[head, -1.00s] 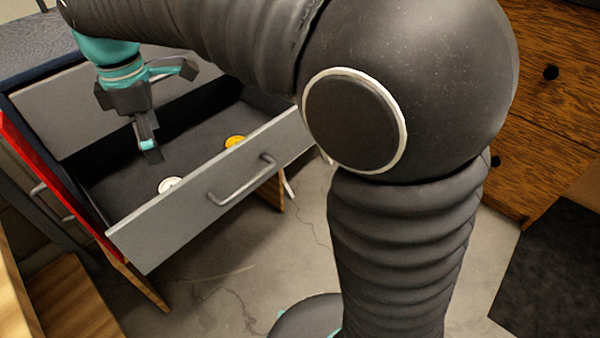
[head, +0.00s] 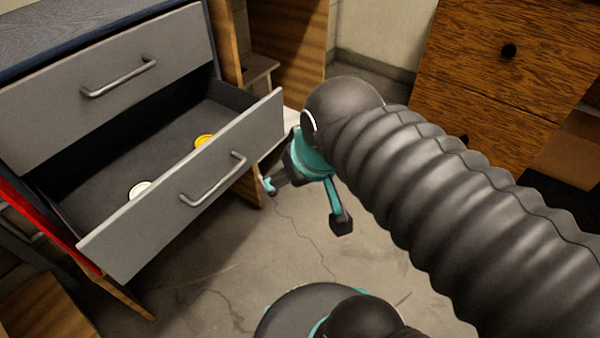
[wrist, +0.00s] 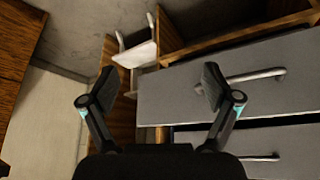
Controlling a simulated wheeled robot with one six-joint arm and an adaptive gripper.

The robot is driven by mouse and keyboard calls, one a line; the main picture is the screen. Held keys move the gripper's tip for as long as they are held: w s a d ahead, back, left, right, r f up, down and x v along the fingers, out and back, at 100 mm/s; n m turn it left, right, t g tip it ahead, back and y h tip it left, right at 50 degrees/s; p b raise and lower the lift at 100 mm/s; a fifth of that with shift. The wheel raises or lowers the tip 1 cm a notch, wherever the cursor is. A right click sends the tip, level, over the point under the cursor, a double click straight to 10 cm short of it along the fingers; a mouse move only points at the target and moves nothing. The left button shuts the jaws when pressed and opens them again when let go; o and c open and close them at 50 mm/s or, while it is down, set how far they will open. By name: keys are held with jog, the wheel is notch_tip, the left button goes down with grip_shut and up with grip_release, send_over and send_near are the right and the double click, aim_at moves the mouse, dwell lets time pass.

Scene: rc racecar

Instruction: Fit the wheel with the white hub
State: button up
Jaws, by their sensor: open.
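A wheel with a white hub (head: 140,189) lies in the open grey drawer (head: 85,205), toward its left front, partly hidden by the drawer's front panel. A wheel with a yellow-orange hub (head: 203,142) lies farther right in the same drawer. My gripper (head: 304,204) is open and empty, outside the drawer, to the right of its front panel. In the wrist view my gripper's fingers (wrist: 145,90) are spread apart with nothing between them. The wrist view shows neither wheel. No racecar shows in these frames.
A shut upper drawer (head: 110,85) with a bar handle sits above the open one. A wooden drawer unit (head: 500,60) stands at the back right. A white chair-like thing (wrist: 136,54) shows in the wrist view. The concrete floor (head: 225,265) before the open drawer is clear.

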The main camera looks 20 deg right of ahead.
jog(key=shift+s+d+r, duration=0.1)
jog(key=shift+s+d, duration=0.1)
jog(key=shift+s, duration=0.05)
jog(key=shift+o, duration=0.5)
jog(key=shift+r+p, duration=0.25)
jog(key=shift+p, duration=0.3)
jog(key=w+a+r+n+g, duration=0.2)
jog(key=w+a+r+n, duration=0.2)
jog(key=w+a, duration=0.15)
jog(key=n+g+h+p, duration=0.1)
jog(key=n+g+p, duration=0.2)
jog(key=n, duration=1)
send_over(140, 190)
jog(key=f, duration=0.6)
jog(key=shift+a+f, duration=0.2)
jog(key=shift+f, duration=0.15)
jog(key=shift+s+d+f+b, duration=0.15)
jog(key=shift+f+b, duration=0.05)
jog(key=shift+f, duration=1.15)
jog(key=shift+s+d+f+b, duration=0.15)
jog(key=shift+f, duration=1.15)
